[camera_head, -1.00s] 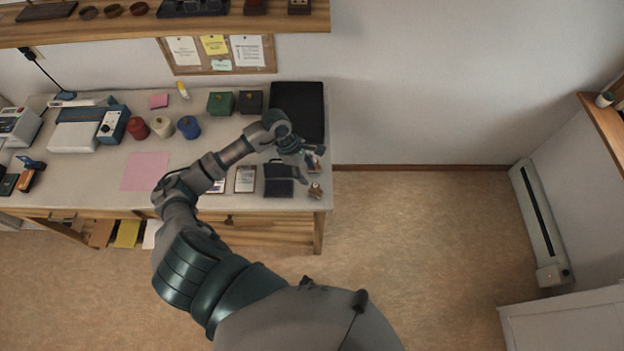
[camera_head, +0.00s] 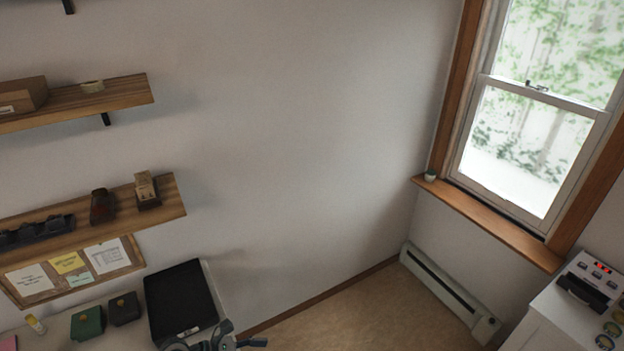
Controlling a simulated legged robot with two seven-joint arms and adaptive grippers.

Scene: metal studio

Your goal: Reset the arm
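My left gripper (camera_head: 238,337) shows at the bottom edge of the picture, just right of the black tray-like panel on the desk. Its dark fingers are spread apart and nothing shows between them. The lower part of the gripper and nearly all of the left arm are cut off by the picture's edge. My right arm and gripper are not in view.
The desk (camera_head: 47,328) at lower left bears a black panel (camera_head: 181,299), a green box (camera_head: 88,322) and a dark box (camera_head: 124,308). Shelves (camera_head: 172,206) hang above it. A heater (camera_head: 450,293) and a white cabinet (camera_head: 560,322) stand right. The floor between is clear.

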